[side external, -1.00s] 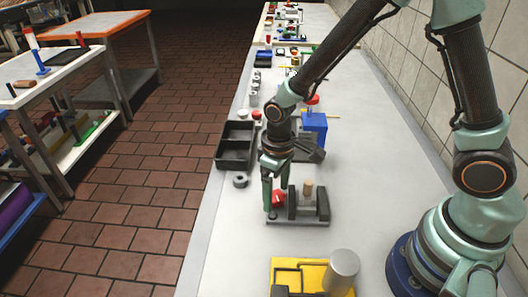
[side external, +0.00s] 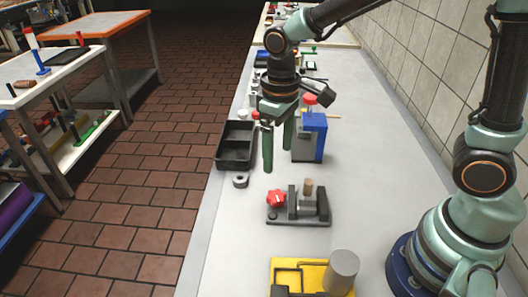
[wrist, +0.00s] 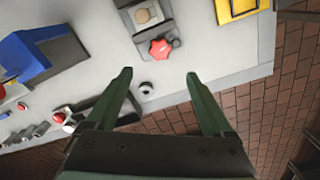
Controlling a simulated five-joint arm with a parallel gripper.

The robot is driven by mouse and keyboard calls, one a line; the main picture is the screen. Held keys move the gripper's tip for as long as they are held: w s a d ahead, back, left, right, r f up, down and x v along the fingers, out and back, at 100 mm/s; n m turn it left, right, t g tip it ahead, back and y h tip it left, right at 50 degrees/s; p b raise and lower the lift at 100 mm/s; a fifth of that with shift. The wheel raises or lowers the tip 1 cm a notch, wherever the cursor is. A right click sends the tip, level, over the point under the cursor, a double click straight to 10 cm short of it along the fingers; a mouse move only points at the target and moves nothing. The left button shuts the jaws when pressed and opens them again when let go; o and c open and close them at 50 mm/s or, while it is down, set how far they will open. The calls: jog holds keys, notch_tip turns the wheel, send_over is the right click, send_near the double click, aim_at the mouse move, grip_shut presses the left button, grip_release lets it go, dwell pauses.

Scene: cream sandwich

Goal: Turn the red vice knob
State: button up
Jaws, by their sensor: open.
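The red vice knob (side external: 276,198) is on the left end of a small grey vice (side external: 300,219) with a light wooden peg (side external: 308,188) standing in it. The knob also shows in the wrist view (wrist: 160,49), beyond the fingertips and apart from them. My gripper (side external: 278,158) is open and empty, its green fingers pointing down above and behind the knob in the side view. In the wrist view my gripper (wrist: 158,75) has its two fingers spread wide with nothing between them.
A black tray (side external: 236,158) and a grey ring (side external: 240,181) lie by the bench's left edge. A blue and grey block (side external: 309,140) stands behind the vice. A yellow fixture (side external: 284,270) with a grey cylinder (side external: 342,272) is in front. Bare bench (side external: 365,170) lies right of the vice.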

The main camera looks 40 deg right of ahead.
aim_at(276, 195)
notch_tip(276, 195, down, 12)
jog(key=n, duration=0.6)
jog(key=shift+f, duration=0.15)
dwell(0.5)
grip_shut()
